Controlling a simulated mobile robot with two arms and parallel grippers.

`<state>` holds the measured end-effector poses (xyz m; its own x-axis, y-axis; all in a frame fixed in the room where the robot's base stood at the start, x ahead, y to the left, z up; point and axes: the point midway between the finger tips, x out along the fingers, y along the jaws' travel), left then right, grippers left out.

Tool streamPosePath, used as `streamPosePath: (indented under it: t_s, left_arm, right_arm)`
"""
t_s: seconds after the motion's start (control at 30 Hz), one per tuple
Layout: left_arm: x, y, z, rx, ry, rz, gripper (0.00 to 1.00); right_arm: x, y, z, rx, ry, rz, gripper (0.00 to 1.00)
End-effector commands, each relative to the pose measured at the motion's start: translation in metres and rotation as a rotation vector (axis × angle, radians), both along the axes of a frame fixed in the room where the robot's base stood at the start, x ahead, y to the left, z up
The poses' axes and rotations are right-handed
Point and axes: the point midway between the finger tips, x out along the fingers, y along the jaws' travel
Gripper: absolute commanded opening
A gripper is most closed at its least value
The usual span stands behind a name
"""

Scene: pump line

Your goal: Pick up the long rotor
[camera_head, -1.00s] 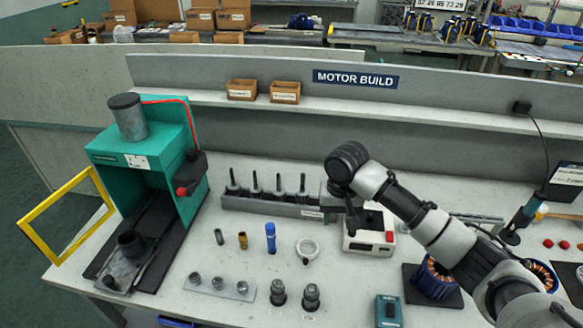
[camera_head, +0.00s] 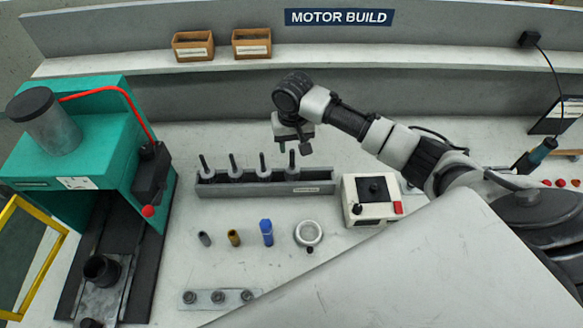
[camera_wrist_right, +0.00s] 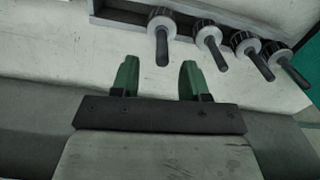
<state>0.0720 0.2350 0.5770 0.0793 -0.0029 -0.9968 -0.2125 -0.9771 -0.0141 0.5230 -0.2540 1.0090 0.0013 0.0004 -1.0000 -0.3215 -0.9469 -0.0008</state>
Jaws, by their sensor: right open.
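Several rotors stand upright in a row in a long grey rack (camera_head: 225,188) on the bench, each with a dark shaft pointing up. The rightmost rotor (camera_head: 292,172) is closest to my right gripper; I cannot tell for sure which rotor is the long one. My right gripper (camera_head: 292,143) hangs over the rack's right end, pointing down. In the right wrist view its two green fingers (camera_wrist_right: 158,78) are apart with nothing between them. The rotors show beyond the fingertips there, the nearest rotor (camera_wrist_right: 161,30) at the left. My left gripper is not in view.
A teal press (camera_head: 95,140) stands at the left. A white box with a red button (camera_head: 370,200) sits right of the rack. Small sleeves, a blue cylinder (camera_head: 266,232) and a white ring (camera_head: 308,233) lie in front. A shelf with two bins (camera_head: 193,46) runs behind.

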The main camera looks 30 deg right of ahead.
Motion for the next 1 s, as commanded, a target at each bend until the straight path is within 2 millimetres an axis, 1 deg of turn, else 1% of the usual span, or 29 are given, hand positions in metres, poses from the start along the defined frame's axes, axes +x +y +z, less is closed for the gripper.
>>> streamPosePath:
  t_s: [0.17, 0.3, 0.43, 0.53, 0.73, 0.77, 1.0]
  left_arm:
    - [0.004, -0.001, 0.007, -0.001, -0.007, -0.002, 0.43]
    - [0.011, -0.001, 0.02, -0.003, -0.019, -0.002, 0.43]
    - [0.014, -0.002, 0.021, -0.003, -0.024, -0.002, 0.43]
    - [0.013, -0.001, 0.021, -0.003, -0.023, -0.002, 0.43]
    - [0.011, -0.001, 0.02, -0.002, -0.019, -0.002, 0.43]
    - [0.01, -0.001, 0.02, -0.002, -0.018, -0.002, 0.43]
    - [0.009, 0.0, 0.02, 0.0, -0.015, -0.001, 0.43]
  right_arm:
    - [-0.002, 0.001, -0.012, -0.001, 0.003, 0.0, 0.45]
    - [-0.005, 0.003, -0.033, -0.002, 0.005, 0.0, 0.45]
    - [-0.005, 0.003, -0.051, -0.001, 0.001, 0.001, 0.45]
    - [-0.004, 0.002, -0.057, -0.001, -0.001, 0.001, 0.45]
    - [-0.004, 0.002, -0.057, -0.001, -0.002, 0.001, 0.45]
    - [-0.004, 0.002, -0.057, -0.001, -0.002, 0.001, 0.42]
    - [-0.004, 0.002, -0.057, 0.0, -0.001, 0.001, 0.05]
